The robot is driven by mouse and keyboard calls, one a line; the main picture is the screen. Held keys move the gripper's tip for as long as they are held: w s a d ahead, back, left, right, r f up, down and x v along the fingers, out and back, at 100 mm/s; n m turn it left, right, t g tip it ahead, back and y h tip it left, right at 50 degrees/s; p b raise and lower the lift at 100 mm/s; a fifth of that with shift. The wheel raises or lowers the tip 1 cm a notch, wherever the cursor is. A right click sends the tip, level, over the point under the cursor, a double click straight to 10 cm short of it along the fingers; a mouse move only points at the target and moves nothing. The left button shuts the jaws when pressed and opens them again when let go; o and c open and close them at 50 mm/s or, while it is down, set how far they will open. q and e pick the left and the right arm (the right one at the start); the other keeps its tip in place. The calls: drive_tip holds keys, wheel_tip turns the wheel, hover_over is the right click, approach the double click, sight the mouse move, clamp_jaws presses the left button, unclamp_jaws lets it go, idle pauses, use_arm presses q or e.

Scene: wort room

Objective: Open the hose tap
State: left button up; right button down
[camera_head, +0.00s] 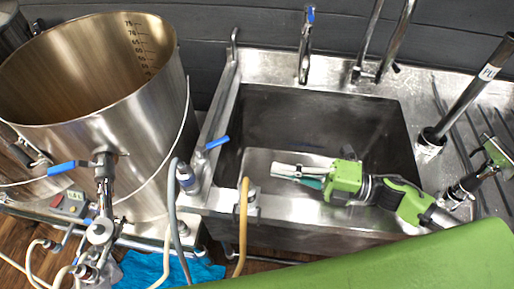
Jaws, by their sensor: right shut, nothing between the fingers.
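A small tap with a blue lever (217,143) stands at the left rim of the sink. A grey hose (174,215) ends in a metal fitting (187,178) just beside it, and a tan hose (242,225) runs below it. I cannot tell for certain which of the taps here is the hose tap. My right gripper (274,171), on a green arm, is over the sink basin, to the right of the blue lever and apart from it. Its fingers are shut and empty, pointing left. My left gripper is not in view.
A large steel kettle (110,105) stands at the left, with its own blue-levered valve (62,168). The sink (330,105) has a blue-topped tap (305,45) at the back. Pale hoses and a blue cloth (165,272) lie at lower left. A dark upright tube (470,90) stands at right.

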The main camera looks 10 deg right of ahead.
drive_tip(key=p, duration=0.3)
approach(213, 147)
drive_tip(key=a, duration=0.3)
drive_tip(key=shift+w+a+f+p, duration=0.1)
drive_tip(key=shift+w+a+p, duration=0.25)
drive_tip(key=shift+w, duration=0.4)
drive_tip(key=shift+w+a+f, duration=0.1)
drive_tip(key=shift+w+a, duration=0.15)
drive_tip(key=shift+w, duration=0.3)
drive_tip(key=shift+d+n, duration=0.1)
drive_tip(key=shift+n, duration=0.2)
